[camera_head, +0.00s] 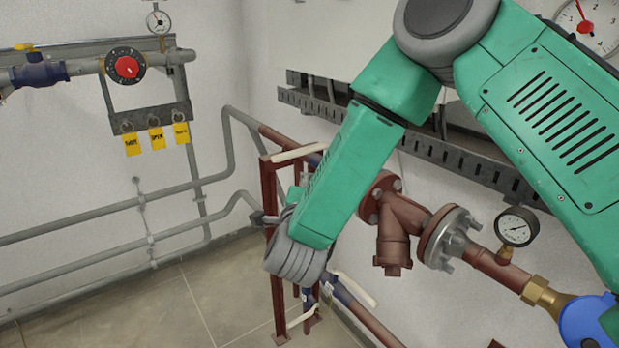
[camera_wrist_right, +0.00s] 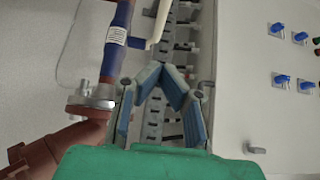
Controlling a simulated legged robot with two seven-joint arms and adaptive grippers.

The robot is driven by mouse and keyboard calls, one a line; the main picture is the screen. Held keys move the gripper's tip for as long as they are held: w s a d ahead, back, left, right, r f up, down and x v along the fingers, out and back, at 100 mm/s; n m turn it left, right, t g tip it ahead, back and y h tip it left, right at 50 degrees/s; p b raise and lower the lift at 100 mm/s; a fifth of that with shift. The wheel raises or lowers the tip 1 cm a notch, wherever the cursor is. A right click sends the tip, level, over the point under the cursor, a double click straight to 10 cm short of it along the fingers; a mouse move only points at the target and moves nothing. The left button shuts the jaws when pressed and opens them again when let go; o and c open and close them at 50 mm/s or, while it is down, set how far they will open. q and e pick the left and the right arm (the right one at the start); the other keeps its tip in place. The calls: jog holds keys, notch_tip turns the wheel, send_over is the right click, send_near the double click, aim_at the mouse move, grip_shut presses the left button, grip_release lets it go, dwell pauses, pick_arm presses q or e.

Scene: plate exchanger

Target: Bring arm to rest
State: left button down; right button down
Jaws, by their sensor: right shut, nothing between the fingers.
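My green right arm (camera_head: 335,190) reaches in from the right and crosses the middle of the head view, bent, with its grey ringed joint low near the centre. My right gripper (camera_wrist_right: 160,78) shows in the right wrist view. Its blue-padded fingers lean together at the tips, shut with nothing held. A perforated grey rail lies behind them. In the head view I cannot clearly make out the gripper. My left gripper is in neither view.
A dark red frame (camera_head: 268,200) stands close behind the arm. A flanged red pipe fitting (camera_head: 395,225) and a gauge (camera_head: 517,226) are right of it. Grey pipes (camera_head: 80,227) run along the left wall. A control panel with blue switches (camera_wrist_right: 278,29) shows in the wrist view.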

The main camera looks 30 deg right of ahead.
jog(key=s+a+f+n+g+y+b, duration=0.1)
jog(key=s+f+n+y+b, duration=0.2)
jog(key=f, duration=0.6)
jog(key=s+a+f+n+g+y, duration=0.1)
jog(key=s+f+n+g+y, duration=0.1)
jog(key=s+f+n, duration=0.35)
jog(key=s+a+f+n+g+y+b, duration=0.1)
jog(key=s+f+n+y+b, duration=0.3)
jog(key=f, duration=0.7)
jog(key=s+d+f+n+g, duration=0.1)
jog(key=s+f+n+g, duration=0.2)
jog(key=s, duration=0.5)
jog(key=s+d+f+n+g+b, duration=0.1)
jog(key=s+f+n+g, duration=0.3)
jog(key=s+f, duration=0.4)
jog(key=s+d+f+n+g, duration=0.1)
jog(key=s+f+n+g, duration=0.2)
jog(key=s+f+n, duration=0.2)
jog(key=s, duration=0.3)
jog(key=shift+s+d+f+g+y+b, duration=0.25)
jog(key=shift+d+f+g+y+b, duration=0.05)
jog(key=shift+b, duration=0.1)
jog(key=shift+w+n, duration=0.15)
jog(key=shift+n, duration=0.1)
